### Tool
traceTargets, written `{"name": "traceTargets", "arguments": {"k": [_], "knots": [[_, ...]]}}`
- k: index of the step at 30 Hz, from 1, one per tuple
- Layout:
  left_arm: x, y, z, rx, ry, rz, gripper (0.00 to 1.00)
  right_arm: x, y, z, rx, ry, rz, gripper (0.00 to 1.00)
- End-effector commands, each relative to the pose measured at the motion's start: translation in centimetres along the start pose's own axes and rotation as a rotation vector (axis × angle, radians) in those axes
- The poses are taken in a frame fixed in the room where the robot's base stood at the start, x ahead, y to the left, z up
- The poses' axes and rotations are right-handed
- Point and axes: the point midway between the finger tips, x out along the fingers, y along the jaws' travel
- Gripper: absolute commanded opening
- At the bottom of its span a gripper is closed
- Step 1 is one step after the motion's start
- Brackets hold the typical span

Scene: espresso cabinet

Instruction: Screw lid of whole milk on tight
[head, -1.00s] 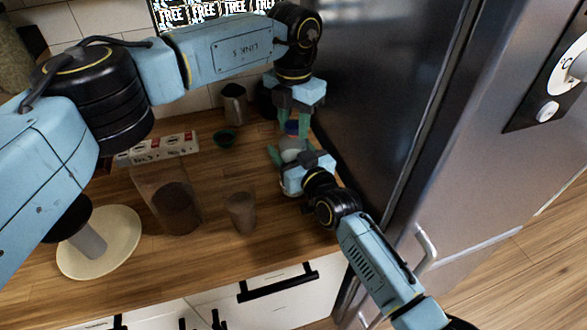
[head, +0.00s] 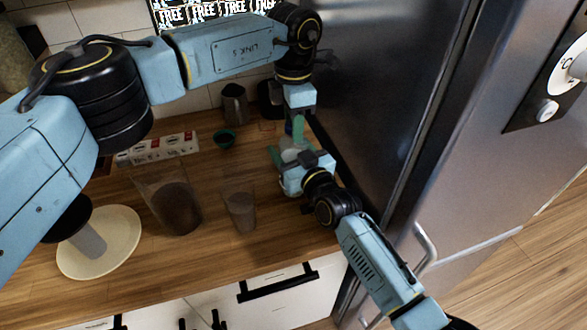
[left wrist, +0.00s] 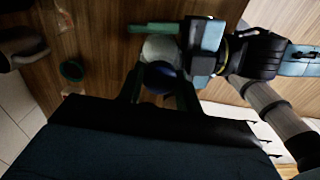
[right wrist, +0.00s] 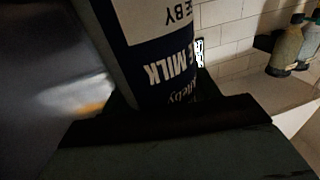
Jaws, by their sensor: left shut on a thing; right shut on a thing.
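The whole milk bottle (head: 291,152), pale with a dark blue lid (left wrist: 160,76), is by the fridge at the back right of the counter. My right gripper (head: 288,158) is shut around the bottle's body. Its label with "MILK" (right wrist: 165,72) fills the right wrist view. My left gripper (head: 297,131) comes down from above and is shut on the lid, with one green finger on each side of it in the left wrist view. The lid is mostly hidden in the head view. I cannot tell how tight the lid sits.
The steel fridge (head: 370,90) stands close on the right. A metal pitcher (head: 234,104) and a small green bowl (head: 224,138) are behind. A clear container with dark contents (head: 172,205), a cup (head: 240,210) and a cream round plate (head: 125,240) stand on the left counter.

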Motion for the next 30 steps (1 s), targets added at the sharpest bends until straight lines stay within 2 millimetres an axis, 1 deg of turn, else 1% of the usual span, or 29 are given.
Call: {"name": "traceTargets", "arguments": {"k": [15, 16, 21, 30], "knots": [[0.01, -0.04, 0.04, -0.002, -0.001, -0.001, 0.07, -0.02, -0.03, 0.10, -0.001, -0.002, 0.000, 0.00], [0.01, -0.04, 0.04, -0.001, -0.001, -0.001, 0.35, -0.02, -0.03, 0.10, -0.001, -0.002, 0.000, 0.00], [0.01, -0.03, 0.04, -0.001, -0.001, -0.001, 0.56, -0.02, -0.03, 0.09, -0.001, -0.002, 0.000, 0.00], [-0.17, 0.00, 0.03, 0.000, -0.001, 0.000, 0.56, -0.02, -0.02, 0.09, 0.000, -0.002, 0.000, 0.00]]}}
